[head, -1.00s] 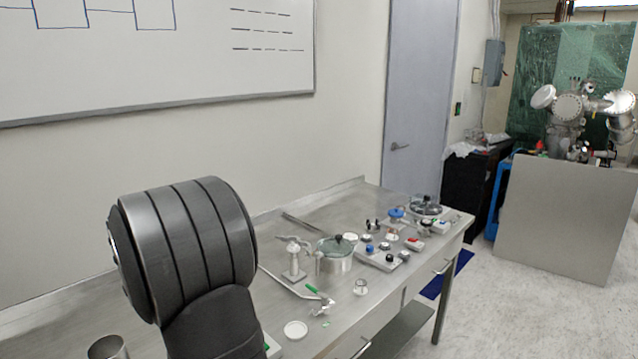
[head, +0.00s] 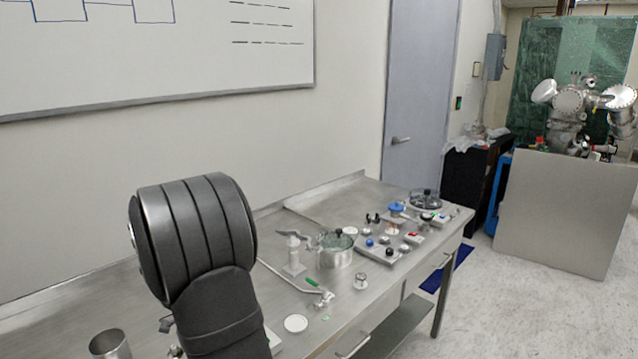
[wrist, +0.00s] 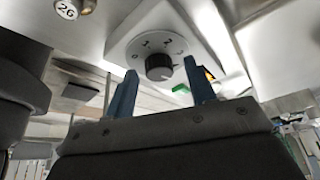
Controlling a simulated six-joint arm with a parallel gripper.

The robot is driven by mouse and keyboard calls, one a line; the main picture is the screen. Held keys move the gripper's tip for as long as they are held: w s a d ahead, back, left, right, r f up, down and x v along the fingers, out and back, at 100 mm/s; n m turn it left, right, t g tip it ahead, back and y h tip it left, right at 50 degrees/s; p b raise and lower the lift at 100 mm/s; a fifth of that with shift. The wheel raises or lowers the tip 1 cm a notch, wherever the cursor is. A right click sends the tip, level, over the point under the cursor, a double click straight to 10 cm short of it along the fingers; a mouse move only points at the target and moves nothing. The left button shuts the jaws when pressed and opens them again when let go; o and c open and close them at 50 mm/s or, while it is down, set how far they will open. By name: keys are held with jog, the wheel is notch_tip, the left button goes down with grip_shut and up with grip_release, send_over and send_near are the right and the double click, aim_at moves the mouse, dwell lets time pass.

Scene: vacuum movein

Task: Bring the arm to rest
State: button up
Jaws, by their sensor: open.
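My arm (head: 200,250) shows in the head view as a dark, ribbed, rounded link over the left part of the steel bench. Its gripper end is hidden there. In the wrist view my gripper (wrist: 157,65) shows two blue fingers standing well apart, with nothing held between them. A dark round knob (wrist: 159,68) on a white numbered plate (wrist: 125,42) appears in the gap between the fingers. It seems to lie beyond them; I cannot tell how far.
The bench (head: 235,300) holds a lidded metal pot (head: 335,255), a green-handled tool (head: 313,283), a white disc (head: 296,323) and a metal cup (head: 110,345). Several small knobs and fittings crowd its right end. A whiteboard (head: 160,60) hangs on the wall behind.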

jog(key=n+t, duration=0.1)
jog(key=n, duration=0.2)
jog(key=n+t+y, duration=0.1)
jog(key=n, duration=0.3)
jog(key=shift+s+d+y, duration=0.15)
jog(key=shift+y, duration=0.15)
jog(key=n+t+y, duration=0.1)
jog(key=n, duration=0.3)
jog(key=shift+d+n+y, duration=0.1)
jog(key=shift+n+y, duration=0.7)
jog(key=shift+n, duration=0.7)
